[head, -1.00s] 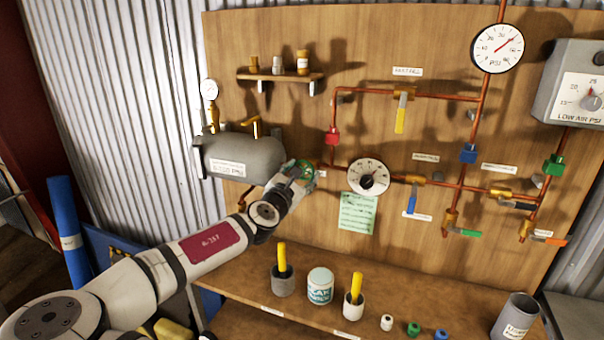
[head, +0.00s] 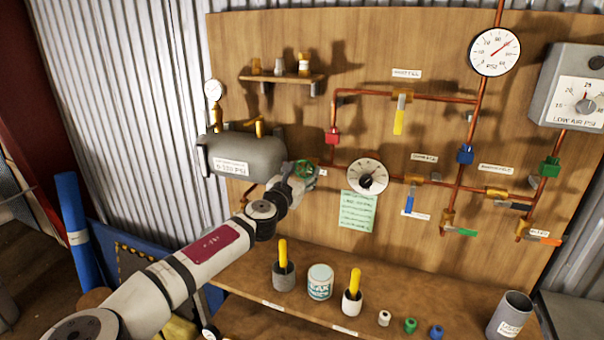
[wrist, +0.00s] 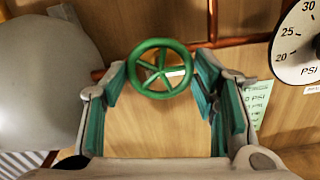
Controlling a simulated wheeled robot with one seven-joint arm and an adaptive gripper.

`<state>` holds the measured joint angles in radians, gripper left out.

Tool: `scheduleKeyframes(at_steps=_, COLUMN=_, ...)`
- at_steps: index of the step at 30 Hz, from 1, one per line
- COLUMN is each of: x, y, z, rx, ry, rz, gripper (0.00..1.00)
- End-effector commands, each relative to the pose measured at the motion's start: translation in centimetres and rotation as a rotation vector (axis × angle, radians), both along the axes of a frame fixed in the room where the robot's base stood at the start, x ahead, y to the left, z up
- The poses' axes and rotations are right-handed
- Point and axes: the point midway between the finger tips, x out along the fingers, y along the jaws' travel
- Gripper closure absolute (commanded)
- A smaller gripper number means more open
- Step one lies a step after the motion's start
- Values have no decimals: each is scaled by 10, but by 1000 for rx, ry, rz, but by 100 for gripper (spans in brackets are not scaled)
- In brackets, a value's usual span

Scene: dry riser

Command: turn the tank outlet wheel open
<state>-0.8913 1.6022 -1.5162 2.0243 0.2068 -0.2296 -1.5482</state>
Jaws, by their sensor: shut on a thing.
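The tank outlet wheel (head: 304,168) is a green spoked handwheel on the pipe just right of the grey tank (head: 245,155). In the wrist view the wheel (wrist: 160,43) sits between the fingertips, its rim and spokes plainly visible. My gripper (wrist: 161,75) is shut on the wheel, with one teal-padded finger on each side of it. In the head view my gripper (head: 297,179) covers the lower left of the wheel. The tank (wrist: 45,80) also fills the left of the wrist view.
A round gauge (head: 367,178) is close to the right of the wheel, with a green note (head: 357,210) below it. Copper pipes with several coloured valves run across the board. Cups and jars stand on the bench (head: 250,288) below.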

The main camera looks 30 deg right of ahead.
Motion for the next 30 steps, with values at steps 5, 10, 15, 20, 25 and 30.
scheduleKeyframes(at_steps=5, x=0, y=0, z=-2, rx=0, ry=5, rz=-1, gripper=33)
scheduleKeyframes(at_steps=10, x=0, y=0, z=-1, rx=0, ry=3, rz=-1, gripper=27)
scheduleKeyframes(at_steps=15, x=0, y=0, z=-1, rx=0, ry=2, rz=-1, gripper=27)
scheduleKeyframes(at_steps=20, x=-6, y=10, z=-1, rx=0, ry=1, rz=1, gripper=27)
scheduleKeyframes(at_steps=25, x=-25, y=35, z=-1, rx=-1, ry=2, rz=2, gripper=27)
scheduleKeyframes(at_steps=30, x=-47, y=62, z=-1, rx=0, ry=3, rz=2, gripper=27)
